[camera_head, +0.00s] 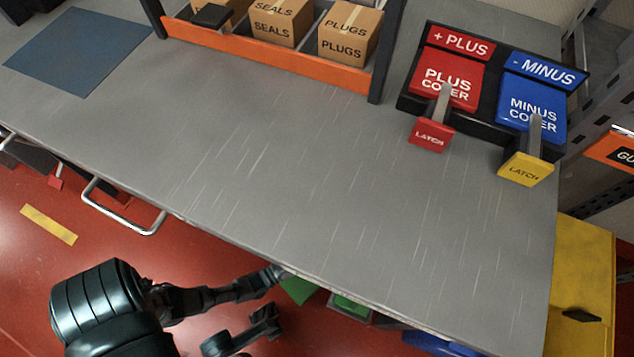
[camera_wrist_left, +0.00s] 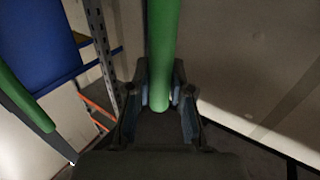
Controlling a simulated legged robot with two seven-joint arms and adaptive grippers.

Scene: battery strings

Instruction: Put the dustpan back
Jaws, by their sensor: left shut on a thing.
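In the head view my left gripper (camera_head: 277,292) is low beside the front edge of the grey workbench (camera_head: 230,165). A green piece (camera_head: 298,290) shows just past its fingers, mostly hidden under the bench edge. In the left wrist view my left gripper (camera_wrist_left: 160,105) is shut around a round green handle (camera_wrist_left: 163,50), which runs up out of the picture. It appears to be the dustpan's handle; the pan itself cannot be made out. My right gripper is not in view.
Another green bar (camera_wrist_left: 22,100) with a dark end and a blue panel (camera_wrist_left: 45,40) are at left in the wrist view. A second green item (camera_head: 350,306) lies under the bench edge. A metal rail handle (camera_head: 125,215) juts from the bench front. The bench middle is clear.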

